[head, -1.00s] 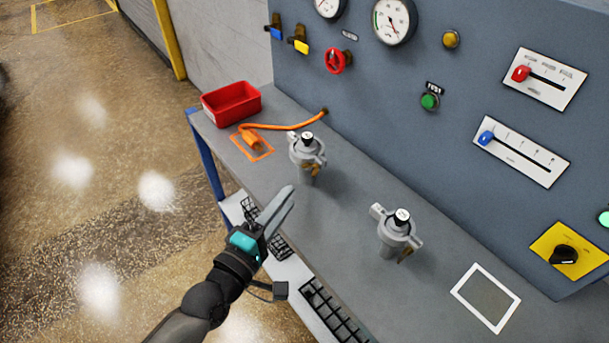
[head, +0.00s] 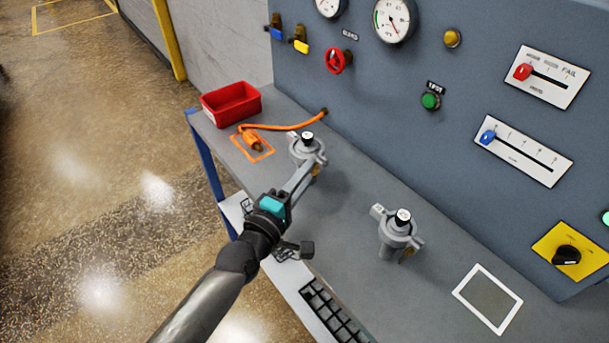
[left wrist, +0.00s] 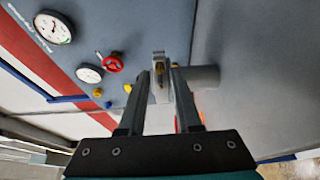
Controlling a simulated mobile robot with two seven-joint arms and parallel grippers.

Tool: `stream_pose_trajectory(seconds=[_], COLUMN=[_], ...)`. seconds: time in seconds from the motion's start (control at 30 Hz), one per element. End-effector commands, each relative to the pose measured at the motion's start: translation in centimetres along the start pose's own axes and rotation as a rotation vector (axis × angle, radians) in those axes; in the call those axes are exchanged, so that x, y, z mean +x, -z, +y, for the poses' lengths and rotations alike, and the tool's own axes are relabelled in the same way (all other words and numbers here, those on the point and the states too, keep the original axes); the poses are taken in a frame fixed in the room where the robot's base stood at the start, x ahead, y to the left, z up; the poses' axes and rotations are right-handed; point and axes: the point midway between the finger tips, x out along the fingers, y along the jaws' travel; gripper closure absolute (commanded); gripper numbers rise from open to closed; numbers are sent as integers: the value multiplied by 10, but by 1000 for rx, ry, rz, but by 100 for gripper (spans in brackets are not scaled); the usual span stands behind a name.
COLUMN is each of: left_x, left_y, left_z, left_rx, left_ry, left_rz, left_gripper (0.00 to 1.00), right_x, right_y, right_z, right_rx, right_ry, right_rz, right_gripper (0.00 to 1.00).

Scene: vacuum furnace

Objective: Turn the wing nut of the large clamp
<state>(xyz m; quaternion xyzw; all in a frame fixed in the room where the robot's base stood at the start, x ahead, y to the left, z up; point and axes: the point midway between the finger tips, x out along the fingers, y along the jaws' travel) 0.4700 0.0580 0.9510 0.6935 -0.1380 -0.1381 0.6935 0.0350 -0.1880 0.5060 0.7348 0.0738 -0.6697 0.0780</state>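Two grey clamped fittings with black-and-white tops stand on the bench. I cannot tell surely which clamp is the large one. The left clamp (head: 307,150) has a brass wing nut (head: 316,170) low on its near side. The right clamp (head: 398,234) has a similar brass wing nut (head: 406,255). My left gripper (head: 307,171) reaches to the left clamp, its fingertips at the wing nut. In the left wrist view, my left gripper (left wrist: 167,72) shows a gap between its fingers, with the brass wing nut (left wrist: 159,67) at the tips. Contact is unclear. My right gripper is out of view.
A red bin (head: 231,103) and an orange cable (head: 285,127) lie at the bench's far left. The grey panel (head: 400,90) with gauges, a red valve wheel (head: 339,61) and sliders rises behind. A white-framed square (head: 487,297) marks the bench at right.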

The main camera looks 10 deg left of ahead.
Motion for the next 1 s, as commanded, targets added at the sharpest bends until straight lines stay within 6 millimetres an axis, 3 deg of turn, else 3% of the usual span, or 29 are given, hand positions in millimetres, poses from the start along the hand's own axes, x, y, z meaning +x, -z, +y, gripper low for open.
stream_pose_trajectory(seconds=[0.03, 0.27, 0.77, 1.0], left_x=[0, 0, 0, 0], left_y=[0, 0, 0, 1], left_z=[0, 0, 0, -6], left_rx=[0, 0, 4, 167], left_ry=[0, 0, -2, -70], left_rz=[0, 0, 0, 0], left_gripper=[75, 100, 100, 100], right_x=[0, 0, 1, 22], right_y=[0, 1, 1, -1], right_z=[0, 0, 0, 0], right_rx=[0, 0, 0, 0], right_ry=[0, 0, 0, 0], right_rz=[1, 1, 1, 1], right_gripper=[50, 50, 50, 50])
